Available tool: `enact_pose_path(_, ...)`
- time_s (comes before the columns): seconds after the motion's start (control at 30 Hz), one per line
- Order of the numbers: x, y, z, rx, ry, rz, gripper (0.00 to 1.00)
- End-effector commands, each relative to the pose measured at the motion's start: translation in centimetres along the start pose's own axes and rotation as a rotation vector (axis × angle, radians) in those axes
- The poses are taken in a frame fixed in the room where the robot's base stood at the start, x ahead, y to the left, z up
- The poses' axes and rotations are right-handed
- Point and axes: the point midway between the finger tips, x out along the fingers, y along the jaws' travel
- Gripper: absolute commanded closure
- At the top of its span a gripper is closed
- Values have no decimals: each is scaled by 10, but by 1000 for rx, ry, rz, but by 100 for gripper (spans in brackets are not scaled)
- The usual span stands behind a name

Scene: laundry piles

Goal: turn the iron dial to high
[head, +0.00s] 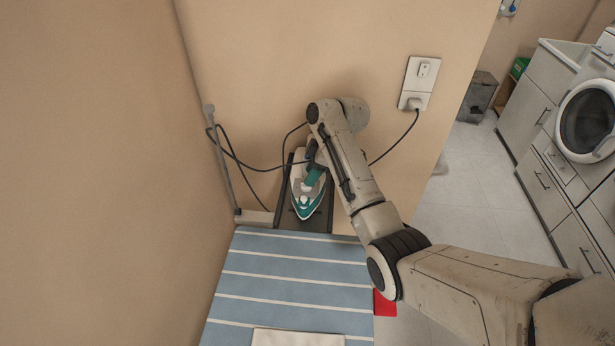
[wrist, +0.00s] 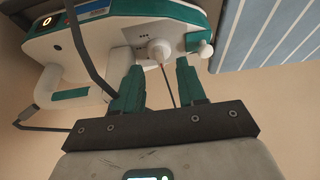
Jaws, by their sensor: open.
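The white and teal iron (head: 306,205) rests on the dark plate at the end of the ironing board. In the wrist view the iron (wrist: 110,40) fills the top. A round white knob (wrist: 158,50), likely the dial, sits on its body with small dark marks beside it; its setting is not readable. My gripper (wrist: 156,72) is open, with teal fingers spread either side of and just short of the knob. Nothing is between the fingertips, and contact with the knob cannot be told. In the head view my arm hides part of the iron.
The blue striped board (head: 290,270) lies in front of the iron, with a pale folded cloth (head: 298,337) on it. A dark cord (head: 250,165) loops beside the iron. A wall outlet (head: 417,84) is to the right. A washer (head: 588,118) stands far right.

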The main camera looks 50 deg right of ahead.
Motion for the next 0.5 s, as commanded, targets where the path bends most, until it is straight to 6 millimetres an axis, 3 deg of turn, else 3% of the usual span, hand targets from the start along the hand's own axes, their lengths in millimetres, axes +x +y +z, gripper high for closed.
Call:
enact_pose_path(0.2, 26, 0, 0, 1, -1, -2, 60)
enact_pose_path(0.5, 34, 0, 0, 0, 0, 1, 60)
